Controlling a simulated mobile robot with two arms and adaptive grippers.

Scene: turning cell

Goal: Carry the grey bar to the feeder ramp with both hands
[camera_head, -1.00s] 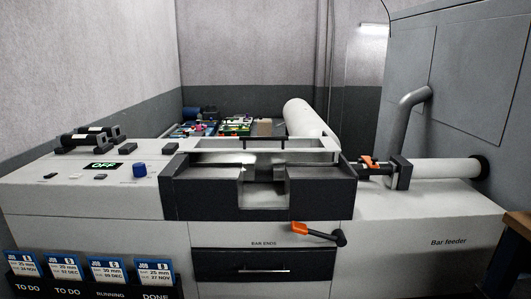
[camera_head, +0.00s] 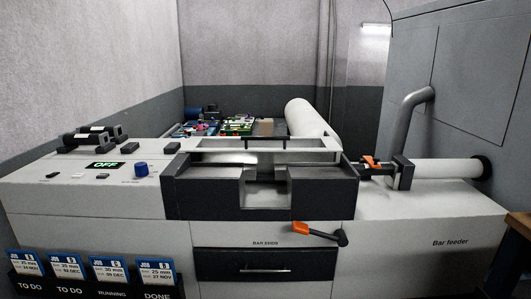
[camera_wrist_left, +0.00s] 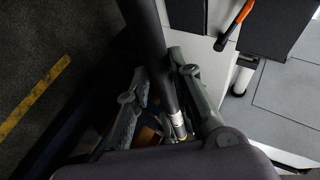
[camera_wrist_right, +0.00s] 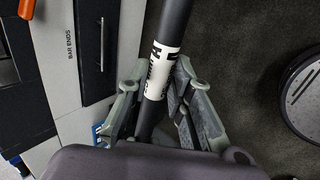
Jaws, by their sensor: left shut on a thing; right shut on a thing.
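The grey bar (camera_wrist_left: 152,50) runs up between the fingers of my left gripper (camera_wrist_left: 163,80) in the left wrist view. That gripper is shut on it, and a pale band shows on the bar near the palm. Neither gripper nor the bar shows in the head view. The feeder ramp is probably the trough-like top (camera_head: 262,152) of the bar feeder machine, which looks empty.
The machine (camera_head: 410,225) is marked "Bar feeder". An orange-handled lever (camera_head: 315,231) sticks out of its front above the bar ends drawer (camera_head: 255,265). Job cards (camera_head: 108,272) stand at the lower left. A table corner (camera_head: 515,245) is at the right. A dark floor shows in the wrist views.

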